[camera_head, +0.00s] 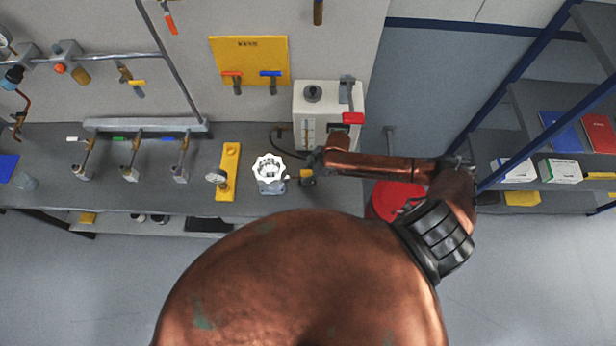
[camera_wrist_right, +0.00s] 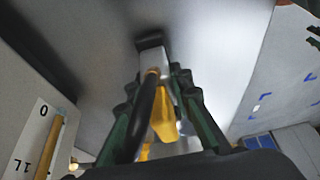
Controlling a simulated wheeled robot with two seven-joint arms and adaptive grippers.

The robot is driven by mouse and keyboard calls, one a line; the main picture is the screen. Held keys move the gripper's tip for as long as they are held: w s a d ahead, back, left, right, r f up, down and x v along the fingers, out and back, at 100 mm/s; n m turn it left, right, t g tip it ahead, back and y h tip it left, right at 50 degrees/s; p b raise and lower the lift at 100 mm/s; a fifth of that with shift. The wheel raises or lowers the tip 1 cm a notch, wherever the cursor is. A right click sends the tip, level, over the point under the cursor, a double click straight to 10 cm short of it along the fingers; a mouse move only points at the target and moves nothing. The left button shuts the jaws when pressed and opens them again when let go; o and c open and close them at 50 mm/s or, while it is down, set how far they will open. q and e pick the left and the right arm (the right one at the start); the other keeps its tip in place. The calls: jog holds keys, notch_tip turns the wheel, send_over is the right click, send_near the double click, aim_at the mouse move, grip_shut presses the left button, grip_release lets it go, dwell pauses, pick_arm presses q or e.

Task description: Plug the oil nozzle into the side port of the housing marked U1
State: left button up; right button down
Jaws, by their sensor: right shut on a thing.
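A pale housing (camera_head: 269,186) with a white, scalloped round top stands near the front edge of the grey bench in the head view. No U1 mark is legible on it. My right gripper (camera_head: 312,162) is just to the right of the housing, apart from its top. In the right wrist view, my right gripper (camera_wrist_right: 152,48) is shut on the oil nozzle (camera_wrist_right: 163,122), which shows a yellow part and a black hose-like part. The fingers partly hide it. The side port cannot be made out, nor whether the nozzle touches it. My left gripper is not in view.
A white oil unit (camera_head: 318,103) with a black hose stands behind my right arm. A yellow stand (camera_head: 229,172) with a gauge is left of the housing. Several valves stand farther left. A red drum (camera_head: 392,197) is below my right forearm, and shelves (camera_head: 540,145) stand at right.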

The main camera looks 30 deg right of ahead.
aim_at(308, 171)
jog(key=shift+w+a, duration=0.5)
jog(key=shift+a, duration=0.4)
jog(key=c, duration=1.7)
grip_release()
jog(key=shift+o, duration=0.2)
jog(key=v, duration=0.7)
jog(key=shift+r, duration=0.3)
